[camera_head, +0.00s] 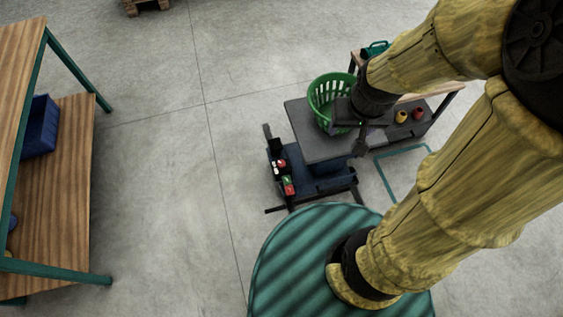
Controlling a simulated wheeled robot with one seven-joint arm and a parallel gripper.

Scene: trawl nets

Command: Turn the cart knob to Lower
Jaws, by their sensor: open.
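The cart (303,138) has a flat grey top and a dark blue lower body. On its near left side is a small control panel (283,176) with red, green and white parts. The cart knob seems to be among these parts, but it is too small to tell which way it points. My gripper (361,145) is dark and open, seen from above over the right part of the cart top. It is right of the control panel and apart from it. The gripper partly hides the cart top, and its fingers are hard to make out.
A green basket (328,91) stands on the cart top, close to my gripper. Behind is a low bench with red and yellow items (402,117) and a green container (375,49). A wooden shelf (62,190) with a blue bin (40,127) stands left. Floor between is clear.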

